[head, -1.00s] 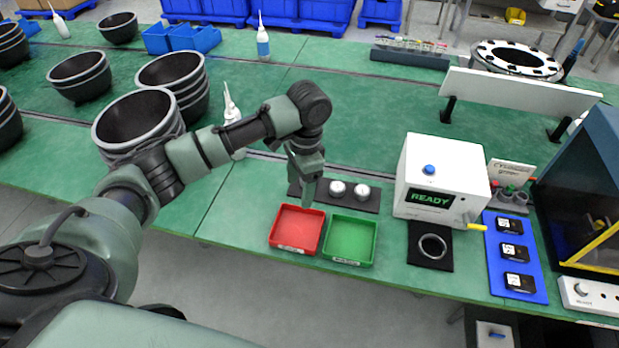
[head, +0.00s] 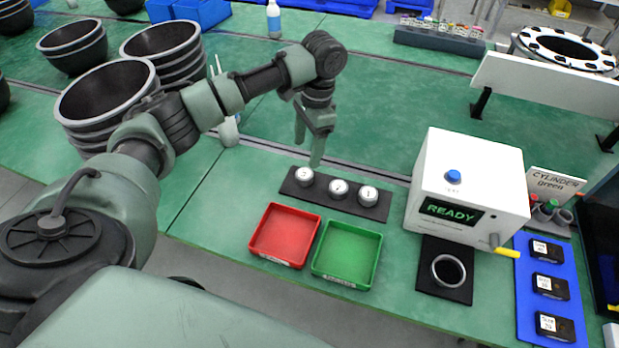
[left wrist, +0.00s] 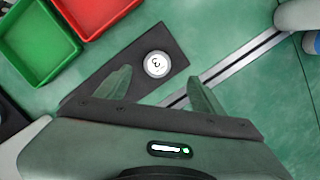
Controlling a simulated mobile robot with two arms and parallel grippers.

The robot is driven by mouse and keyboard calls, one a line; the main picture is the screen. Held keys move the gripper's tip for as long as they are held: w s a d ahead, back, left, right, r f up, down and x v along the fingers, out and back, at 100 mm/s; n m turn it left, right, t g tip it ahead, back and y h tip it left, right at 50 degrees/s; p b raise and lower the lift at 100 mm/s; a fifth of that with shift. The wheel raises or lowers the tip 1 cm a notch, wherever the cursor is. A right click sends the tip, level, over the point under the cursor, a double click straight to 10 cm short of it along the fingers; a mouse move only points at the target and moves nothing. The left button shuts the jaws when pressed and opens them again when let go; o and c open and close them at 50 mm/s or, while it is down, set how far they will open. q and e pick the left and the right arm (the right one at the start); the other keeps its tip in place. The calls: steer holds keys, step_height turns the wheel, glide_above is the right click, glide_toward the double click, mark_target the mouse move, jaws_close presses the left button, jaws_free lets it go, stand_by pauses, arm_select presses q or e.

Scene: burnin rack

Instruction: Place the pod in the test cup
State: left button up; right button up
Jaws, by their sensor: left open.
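Three white-topped pods stand in a row on a dark strip (head: 318,194): a left pod (head: 304,176), a middle pod (head: 338,188) and a right pod (head: 368,195). My left gripper (head: 309,150) is open and empty, above and just behind the left pod. In the left wrist view, a pod marked 3 (left wrist: 157,64) lies just beyond the gap between the open fingers (left wrist: 158,80); the other pods are hidden there. The test cup, seemingly the ringed round cup (head: 448,271), sits on a black pad in front of the white READY box (head: 468,190). My right gripper is not in view.
A red tray (head: 285,235) and a green tray (head: 348,254) lie in front of the strip. A blue mat (head: 527,278) with black devices is at the right. Stacked black bowls (head: 107,92) and a squeeze bottle (head: 229,130) stand left.

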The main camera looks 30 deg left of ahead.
mark_target(304, 173)
arm_select(q)
steer(key=shift+w+f, duration=0.1)
steer(key=shift+f, duration=0.75)
steer(key=shift+s+f+p, duration=0.45)
steer(key=shift+f, duration=0.3)
step_height(304, 173, down, 5)
steer(key=shift+s+r+p, duration=0.15)
steer(key=shift+p, duration=0.3)
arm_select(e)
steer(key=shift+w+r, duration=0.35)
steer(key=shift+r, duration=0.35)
arm_select(q)
jaws_close()
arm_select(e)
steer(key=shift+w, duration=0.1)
arm_select(q)
steer(key=shift+r, duration=0.1)
